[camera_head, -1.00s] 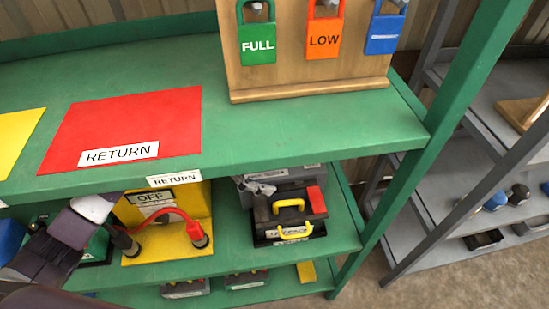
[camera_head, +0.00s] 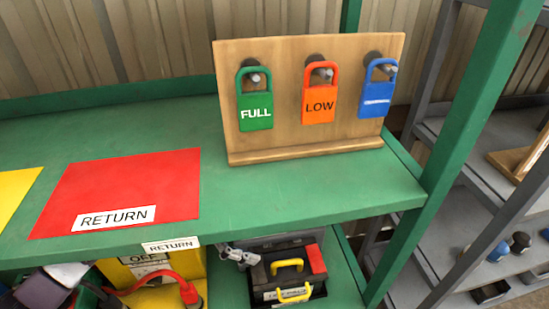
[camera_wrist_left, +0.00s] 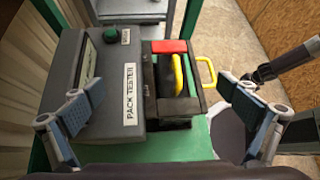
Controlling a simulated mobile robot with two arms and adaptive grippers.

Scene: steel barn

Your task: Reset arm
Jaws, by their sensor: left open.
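In the wrist view my left gripper (camera_wrist_left: 160,88) is open, its two blue-padded fingers spread wide with nothing between the pads. Beyond them are a grey pack tester (camera_wrist_left: 110,85) on the left and a dark battery pack (camera_wrist_left: 175,85) with a red block and yellow handles. In the head view the fingers of my left gripper (camera_head: 240,256) show just under the upper shelf's front edge, left of the battery pack (camera_head: 290,270). Most of the forearm is hidden by that shelf.
The green upper shelf (camera_head: 275,185) lies close above my left arm. On it are a red RETURN mat (camera_head: 125,185) and a board with green, orange and blue tags. A yellow OFF panel (camera_head: 190,265) with a red cable stands below. A green post (camera_head: 450,150) is right.

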